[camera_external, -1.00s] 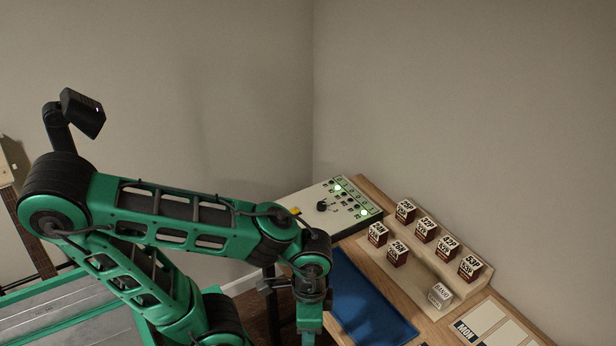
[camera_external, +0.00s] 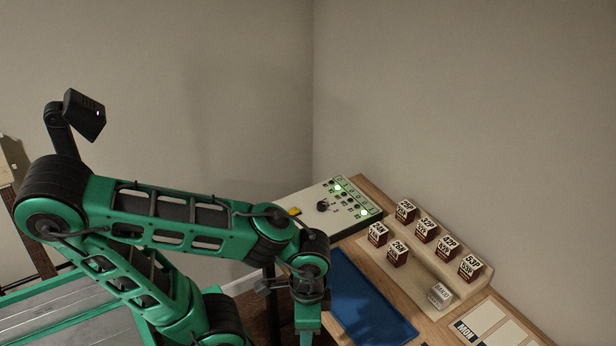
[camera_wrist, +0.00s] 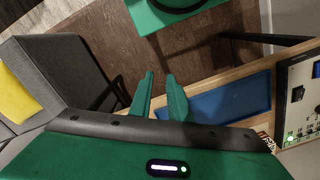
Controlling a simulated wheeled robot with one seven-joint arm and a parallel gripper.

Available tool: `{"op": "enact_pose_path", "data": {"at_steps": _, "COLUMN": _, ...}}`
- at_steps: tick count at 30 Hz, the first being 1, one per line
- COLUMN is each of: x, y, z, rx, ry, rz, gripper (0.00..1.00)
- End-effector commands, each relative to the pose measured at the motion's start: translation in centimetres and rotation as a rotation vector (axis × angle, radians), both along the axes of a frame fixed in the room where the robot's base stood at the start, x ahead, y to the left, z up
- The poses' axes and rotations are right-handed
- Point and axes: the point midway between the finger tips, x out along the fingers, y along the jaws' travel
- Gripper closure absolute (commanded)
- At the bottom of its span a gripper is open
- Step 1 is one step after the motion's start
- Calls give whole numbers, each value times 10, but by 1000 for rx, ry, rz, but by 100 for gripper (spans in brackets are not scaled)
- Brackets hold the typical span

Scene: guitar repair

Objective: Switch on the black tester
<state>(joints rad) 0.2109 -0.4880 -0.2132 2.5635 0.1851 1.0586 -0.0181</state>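A pale panel (camera_external: 335,205) with a black knob, small switches and lit green lamps sits at the back left end of the bench. Part of it also shows at the right edge of the wrist view (camera_wrist: 292,75). No separate black tester can be made out. My gripper (camera_wrist: 160,78) is open and empty, its two green fingers apart. In the wrist view it points over the floor beside the bench, left of the panel.
A blue mat (camera_external: 365,300) lies bare on the wooden bench; it also shows in the wrist view (camera_wrist: 230,100). Several labelled boxes (camera_external: 425,230) stand on a rack right of it. A grey chair (camera_wrist: 60,70) with a yellow cushion (camera_wrist: 14,95) is at the wrist view's left.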

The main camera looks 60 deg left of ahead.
Motion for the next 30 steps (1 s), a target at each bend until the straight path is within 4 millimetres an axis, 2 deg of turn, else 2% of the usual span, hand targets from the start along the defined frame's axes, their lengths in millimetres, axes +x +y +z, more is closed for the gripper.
{"op": "enact_pose_path", "data": {"at_steps": 1, "x": -1, "y": 1, "z": 4, "rx": -2, "ry": -14, "rz": 13, "gripper": 96}}
{"op": "enact_pose_path", "data": {"at_steps": 2, "x": 2, "y": 2, "z": 6, "rx": -1, "ry": -13, "rz": 31, "gripper": 100}}
{"op": "enact_pose_path", "data": {"at_steps": 5, "x": 22, "y": 8, "z": 13, "rx": -1, "ry": -8, "rz": 138, "gripper": 100}}
{"op": "enact_pose_path", "data": {"at_steps": 8, "x": 53, "y": 21, "z": 24, "rx": 3, "ry": 0, "rz": 311, "gripper": 100}}
{"op": "enact_pose_path", "data": {"at_steps": 14, "x": 125, "y": 71, "z": 44, "rx": 21, "ry": 17, "rz": 752, "gripper": 100}}
{"op": "enact_pose_path", "data": {"at_steps": 17, "x": 157, "y": 105, "z": 51, "rx": 35, "ry": 27, "rz": 976, "gripper": 100}}
{"op": "enact_pose_path", "data": {"at_steps": 21, "x": 195, "y": 161, "z": 57, "rx": 61, "ry": 38, "rz": 1289, "gripper": 100}}
{"op": "enact_pose_path", "data": {"at_steps": 25, "x": 220, "y": 219, "z": 59, "rx": 91, "ry": 49, "rz": 1576, "gripper": 100}}
{"op": "enact_pose_path", "data": {"at_steps": 30, "x": 237, "y": 285, "z": 58, "rx": 131, "ry": 58, "rz": 1882, "gripper": 100}}
